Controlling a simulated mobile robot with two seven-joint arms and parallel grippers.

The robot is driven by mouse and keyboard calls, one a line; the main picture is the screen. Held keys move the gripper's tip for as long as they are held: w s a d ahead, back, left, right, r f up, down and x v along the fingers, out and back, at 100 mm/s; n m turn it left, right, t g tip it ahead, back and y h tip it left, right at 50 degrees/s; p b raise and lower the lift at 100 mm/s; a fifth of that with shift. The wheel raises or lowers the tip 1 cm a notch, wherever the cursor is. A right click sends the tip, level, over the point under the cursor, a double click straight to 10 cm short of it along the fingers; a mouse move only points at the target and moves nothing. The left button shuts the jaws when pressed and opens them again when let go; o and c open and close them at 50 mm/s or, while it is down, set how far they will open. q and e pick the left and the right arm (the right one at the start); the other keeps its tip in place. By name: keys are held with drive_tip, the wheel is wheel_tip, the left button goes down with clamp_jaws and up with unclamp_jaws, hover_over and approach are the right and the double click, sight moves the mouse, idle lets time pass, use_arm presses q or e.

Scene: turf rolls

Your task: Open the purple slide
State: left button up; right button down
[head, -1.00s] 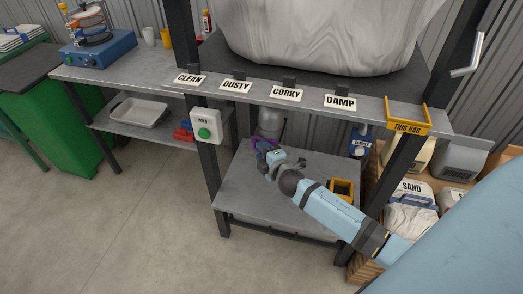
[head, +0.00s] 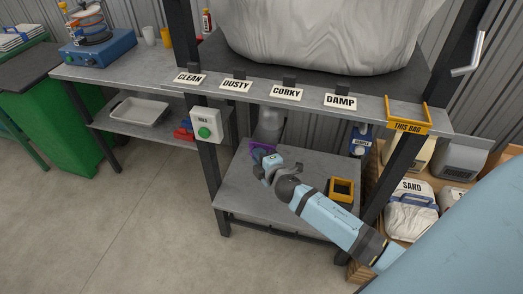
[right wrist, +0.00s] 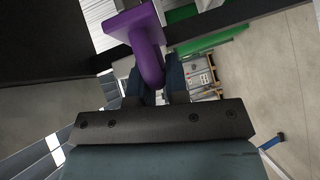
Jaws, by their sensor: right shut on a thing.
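The purple slide (head: 262,149) shows in the head view as a small flat purple piece, just below the grey spout under the bag stand. My right gripper (head: 263,168) is at it, its arm reaching in from the lower right. In the right wrist view the slide's purple handle (right wrist: 149,55) rises from between the fingers of my right gripper (right wrist: 158,84), which are shut on it. The gripper hides part of the slide in the head view. My left gripper is in neither view.
A grey lower shelf (head: 238,193) lies below the arm, with a yellow-framed black box (head: 341,190) on it. A white box with a green button (head: 203,132) is on the left post. A sand bag (head: 410,212) stands at the right.

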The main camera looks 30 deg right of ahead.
drive_tip(key=shift+s+a, duration=0.7)
drive_tip(key=shift+a, duration=0.1)
drive_tip(key=c, duration=1.1)
unclamp_jaws()
drive_tip(key=shift+s+a+r+b, duration=0.2)
drive_tip(key=shift+s+r, duration=0.1)
drive_tip(key=shift+s, duration=2)
drive_tip(key=shift+s+a+r+b, duration=0.15)
drive_tip(key=shift+s+r, duration=0.2)
drive_tip(key=shift+s, duration=1.9)
drive_tip(key=shift+s+a+r+b, duration=0.1)
drive_tip(key=shift+s+r+b, duration=0.15)
drive_tip(key=shift+s, duration=2.05)
